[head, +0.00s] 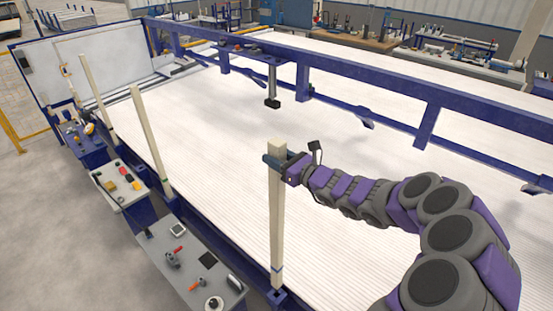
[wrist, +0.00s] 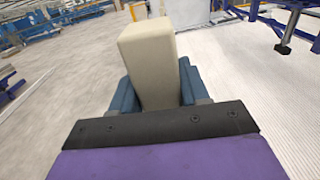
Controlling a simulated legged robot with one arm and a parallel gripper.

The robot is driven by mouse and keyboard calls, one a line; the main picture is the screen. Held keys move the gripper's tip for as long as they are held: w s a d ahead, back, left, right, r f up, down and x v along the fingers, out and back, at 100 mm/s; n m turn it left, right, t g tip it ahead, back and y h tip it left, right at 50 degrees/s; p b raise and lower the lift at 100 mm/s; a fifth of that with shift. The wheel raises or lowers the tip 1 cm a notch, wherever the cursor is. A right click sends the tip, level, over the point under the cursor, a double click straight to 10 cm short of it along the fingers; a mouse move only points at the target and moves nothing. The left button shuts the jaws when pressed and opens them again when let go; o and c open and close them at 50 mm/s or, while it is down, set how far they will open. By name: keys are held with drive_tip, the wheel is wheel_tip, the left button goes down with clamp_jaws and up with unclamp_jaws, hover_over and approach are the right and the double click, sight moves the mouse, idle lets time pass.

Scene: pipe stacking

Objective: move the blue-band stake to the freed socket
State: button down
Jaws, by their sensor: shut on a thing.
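The blue-band stake (head: 277,215) is a tall cream post with a blue band near its foot. It stands upright at the near edge of the white ribbed bed, its foot at a blue socket (head: 277,297). Whether the foot is fully seated, I cannot tell. My gripper (head: 276,161) is shut around the stake just below its top. In the wrist view the stake's top (wrist: 150,50) rises between the two blue fingers. Two other cream stakes, a middle one (head: 150,140) and a far one (head: 97,100), stand along the same left edge.
The white bed (head: 220,130) is empty beyond the stake. A blue rail (head: 350,80) runs along its far side. Grey side tables (head: 190,262) with tools line the left edge. A white panel (head: 90,65) closes the far left end.

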sight(277, 141)
drive_tip(key=shift+r+p, duration=3.2)
drive_tip(key=shift+r, duration=1.9)
drive_tip(key=shift+f, duration=0.15)
